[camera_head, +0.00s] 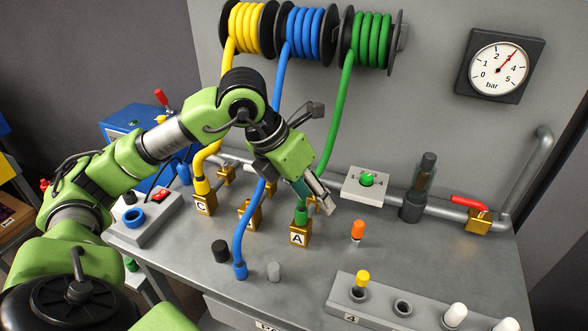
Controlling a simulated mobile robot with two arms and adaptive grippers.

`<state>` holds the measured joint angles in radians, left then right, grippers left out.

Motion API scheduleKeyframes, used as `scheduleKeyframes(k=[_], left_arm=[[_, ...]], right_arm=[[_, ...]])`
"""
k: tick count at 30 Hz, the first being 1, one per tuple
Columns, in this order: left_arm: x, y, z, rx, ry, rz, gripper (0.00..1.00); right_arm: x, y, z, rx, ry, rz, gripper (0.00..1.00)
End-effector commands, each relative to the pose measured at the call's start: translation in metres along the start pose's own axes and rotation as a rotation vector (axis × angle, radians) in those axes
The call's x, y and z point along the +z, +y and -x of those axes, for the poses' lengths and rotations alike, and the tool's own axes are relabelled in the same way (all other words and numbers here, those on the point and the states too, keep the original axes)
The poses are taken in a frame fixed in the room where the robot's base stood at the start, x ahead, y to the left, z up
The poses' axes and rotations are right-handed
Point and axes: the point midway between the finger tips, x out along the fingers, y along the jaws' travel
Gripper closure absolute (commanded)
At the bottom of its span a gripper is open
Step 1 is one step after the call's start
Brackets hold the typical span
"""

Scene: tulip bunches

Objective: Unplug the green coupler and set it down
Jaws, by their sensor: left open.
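The green coupler (302,216) stands upright in the brass block marked A (299,237). Its green hose (336,120) runs up to the green reel, and part of it is hidden behind my left gripper. My left gripper (317,197) is open, pointing down at the coupler's upper end from above. I cannot tell whether the fingers are around the coupler or just beside it. My right gripper is not in view.
The yellow hose (205,160) goes to block C (204,204). A switch box (366,186) and pipe lie behind.

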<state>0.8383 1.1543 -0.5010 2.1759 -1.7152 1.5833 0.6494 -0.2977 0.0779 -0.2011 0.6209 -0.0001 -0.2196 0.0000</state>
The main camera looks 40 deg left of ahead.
Motion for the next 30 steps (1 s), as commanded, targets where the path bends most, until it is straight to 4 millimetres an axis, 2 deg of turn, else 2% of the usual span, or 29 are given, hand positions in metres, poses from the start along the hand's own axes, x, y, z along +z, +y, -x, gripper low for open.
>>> scheduleKeyframes(k=[1, 3, 6, 10, 14, 24, 30], left_arm=[[0.000, 0.021, 0.010, 0.075, 0.006, 0.017, 0.58], [-0.003, 0.042, 0.019, 0.149, 0.017, 0.039, 0.58], [-0.005, 0.058, 0.026, 0.208, 0.026, 0.058, 0.58], [-0.006, 0.064, 0.021, 0.227, 0.032, 0.066, 0.58], [-0.008, 0.068, 0.003, 0.224, 0.035, 0.066, 0.58], [-0.009, 0.081, -0.062, 0.220, 0.035, 0.065, 0.58], [-0.010, 0.087, -0.091, 0.220, 0.032, 0.064, 0.58]], right_arm=[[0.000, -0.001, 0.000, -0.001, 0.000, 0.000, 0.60], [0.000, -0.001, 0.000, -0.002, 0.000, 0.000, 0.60], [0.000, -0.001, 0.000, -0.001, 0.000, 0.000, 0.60], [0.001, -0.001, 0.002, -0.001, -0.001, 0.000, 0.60], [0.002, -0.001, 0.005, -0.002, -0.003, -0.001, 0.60], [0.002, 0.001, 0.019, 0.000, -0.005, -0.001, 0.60], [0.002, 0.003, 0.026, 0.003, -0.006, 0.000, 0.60]])
